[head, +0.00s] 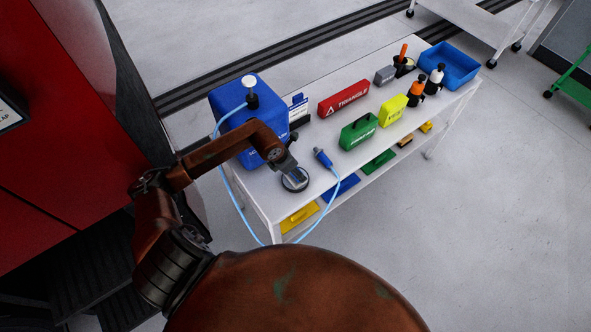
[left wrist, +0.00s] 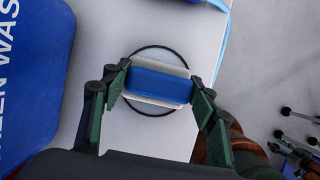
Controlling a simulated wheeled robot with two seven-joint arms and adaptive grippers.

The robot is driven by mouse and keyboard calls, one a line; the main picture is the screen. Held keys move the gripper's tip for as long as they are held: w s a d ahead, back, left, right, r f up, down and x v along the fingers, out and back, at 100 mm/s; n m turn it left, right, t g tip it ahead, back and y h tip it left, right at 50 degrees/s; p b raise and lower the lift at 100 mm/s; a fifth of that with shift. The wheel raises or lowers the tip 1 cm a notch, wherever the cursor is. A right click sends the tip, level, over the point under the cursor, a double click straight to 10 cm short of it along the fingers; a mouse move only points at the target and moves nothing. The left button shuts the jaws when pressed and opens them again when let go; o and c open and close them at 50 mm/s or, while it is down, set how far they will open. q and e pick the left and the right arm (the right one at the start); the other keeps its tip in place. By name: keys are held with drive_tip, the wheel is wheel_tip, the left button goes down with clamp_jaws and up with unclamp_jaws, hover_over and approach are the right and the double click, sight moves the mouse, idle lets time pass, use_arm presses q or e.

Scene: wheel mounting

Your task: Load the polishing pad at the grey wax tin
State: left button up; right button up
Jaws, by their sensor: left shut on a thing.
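The polishing pad (left wrist: 158,84), a blue block with white edges, is between the fingers of my left gripper (left wrist: 160,92), which is shut on it. The pad is over the round grey wax tin (left wrist: 158,54), whose dark rim shows around it. I cannot tell whether the pad touches the wax. In the head view the tin (head: 302,187) sits near the left end of the white table, with my left gripper (head: 294,175) over it. The pad is hard to make out there. My right gripper is not in view.
A blue tank (head: 232,122) with a hose stands left of the tin. A blue spray tool (head: 323,158) lies to its right. Green (head: 358,131), red (head: 344,99) and yellow (head: 393,110) boxes stand farther along the table (head: 322,135), with bottles and a blue bin (head: 449,66) beyond.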

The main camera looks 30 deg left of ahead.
use_arm(q)
drive_tip(key=shift+f, duration=0.2)
idle(1.1)
drive_tip(key=shift+r, duration=0.1)
drive_tip(key=shift+r+p, duration=1.15)
drive_tip(key=shift+r, duration=1.05)
drive_tip(key=shift+r+p, duration=0.7)
drive_tip(key=shift+r, duration=0.6)
drive_tip(key=shift+d+f, duration=0.1)
